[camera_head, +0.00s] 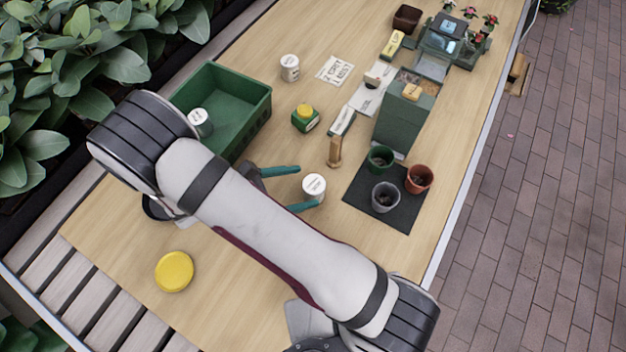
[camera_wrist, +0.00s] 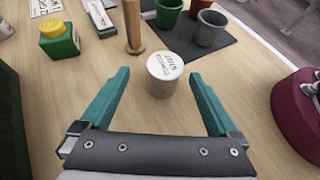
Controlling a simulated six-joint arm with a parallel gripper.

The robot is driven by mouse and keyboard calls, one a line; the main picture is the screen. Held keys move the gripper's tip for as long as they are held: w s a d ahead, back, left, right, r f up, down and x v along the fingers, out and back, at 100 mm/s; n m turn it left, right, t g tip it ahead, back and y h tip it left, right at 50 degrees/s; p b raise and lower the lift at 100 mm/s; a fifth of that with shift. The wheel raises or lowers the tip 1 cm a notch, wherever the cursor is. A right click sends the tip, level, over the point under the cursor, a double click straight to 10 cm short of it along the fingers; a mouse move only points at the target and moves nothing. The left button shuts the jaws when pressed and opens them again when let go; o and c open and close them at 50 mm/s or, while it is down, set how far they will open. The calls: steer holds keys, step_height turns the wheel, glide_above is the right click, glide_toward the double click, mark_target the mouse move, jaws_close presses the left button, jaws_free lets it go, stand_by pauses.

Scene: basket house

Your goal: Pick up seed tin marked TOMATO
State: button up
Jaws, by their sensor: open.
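A white round tin (camera_head: 314,185) with dark lettering on its lid stands upright on the wooden table. It also shows in the wrist view (camera_wrist: 166,75), where the lettering is upside down and too small to read surely. My gripper (camera_head: 308,187) has two teal fingers, open on either side of this tin near their tips, with a gap on both sides. A second white tin (camera_head: 289,67) stands farther back, and a third (camera_head: 199,119) is in the green crate (camera_head: 250,112). I cannot tell from the lettering which tin is marked TOMATO.
A wooden-handled tool (camera_head: 335,152) stands just beyond the near tin. A dark mat (camera_head: 350,195) with several pots lies to the right. A green box with a yellow cap (camera_head: 305,118) and a yellow lid (camera_head: 174,271) are on the table. The table's front left is mostly clear.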

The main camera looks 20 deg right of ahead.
steer(key=x, duration=0.7)
steer(key=shift+s+d, duration=0.2)
steer(key=shift+s, duration=0.1)
steer(key=c, duration=1.5)
